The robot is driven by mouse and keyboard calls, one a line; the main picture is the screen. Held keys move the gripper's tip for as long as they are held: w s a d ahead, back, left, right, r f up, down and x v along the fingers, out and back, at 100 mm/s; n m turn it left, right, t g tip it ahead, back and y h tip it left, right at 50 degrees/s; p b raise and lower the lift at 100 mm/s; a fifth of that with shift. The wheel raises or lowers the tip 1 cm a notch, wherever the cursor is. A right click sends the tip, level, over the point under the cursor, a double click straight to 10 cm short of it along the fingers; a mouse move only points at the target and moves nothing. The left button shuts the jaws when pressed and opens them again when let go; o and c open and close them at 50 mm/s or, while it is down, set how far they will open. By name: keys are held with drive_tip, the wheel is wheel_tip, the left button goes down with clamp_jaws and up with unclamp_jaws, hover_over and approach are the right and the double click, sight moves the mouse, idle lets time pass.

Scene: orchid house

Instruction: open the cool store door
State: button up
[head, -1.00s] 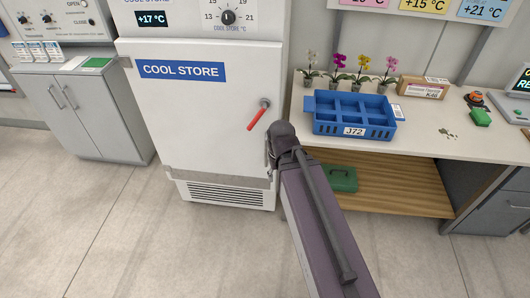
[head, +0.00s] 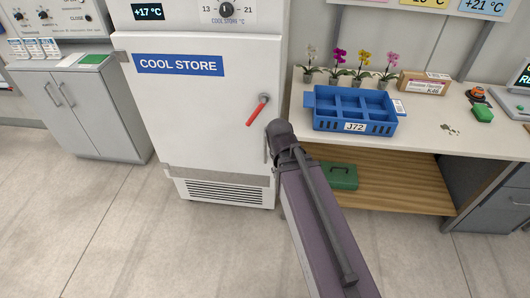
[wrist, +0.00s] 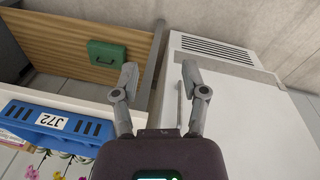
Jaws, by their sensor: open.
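The cool store (head: 205,110) is a white cabinet with a blue COOL STORE label (head: 178,65) on its door (head: 200,140). The door looks shut. Its red handle (head: 257,110) slants down to the left from a grey pivot near the door's right edge. My gripper (wrist: 160,82) is open and empty in the wrist view, its fingers spread beside the cabinet's edge. In the head view my arm reaches up to just below and right of the handle and hides most of the gripper. The handle does not show in the wrist view.
Right of the cabinet is a bench (head: 420,125) with a blue crate (head: 352,125), potted orchids and a cardboard box (head: 425,82). A green case (head: 340,175) sits on the wooden shelf (head: 400,190) below. A grey cupboard (head: 75,110) stands left. The floor in front is clear.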

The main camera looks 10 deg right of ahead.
drive_tip(key=w+f+m+t+h+b, duration=0.45)
drive_tip(key=w+f+h+b, duration=0.55)
drive_tip(key=b, duration=0.7)
drive_tip(key=w+a+f+m+t+h+b, duration=0.1)
drive_tip(key=w+a+f+m+t+b, duration=0.1)
drive_tip(key=b, duration=0.6)
drive_tip(key=w+a+f+m+t+h+b, duration=0.1)
drive_tip(key=w+a+f+m+t+b, duration=0.2)
drive_tip(key=w+a+b, duration=0.4)
drive_tip(key=shift+a+f+t+h+b, duration=0.4)
drive_tip(key=shift+a+f+t+b, duration=0.3)
drive_tip(key=shift+a+b, duration=0.4)
drive_tip(key=shift+w, duration=0.2)
hover_over(265, 161)
drive_tip(key=shift+w+d+f, duration=0.1)
drive_tip(key=shift+w, duration=0.25)
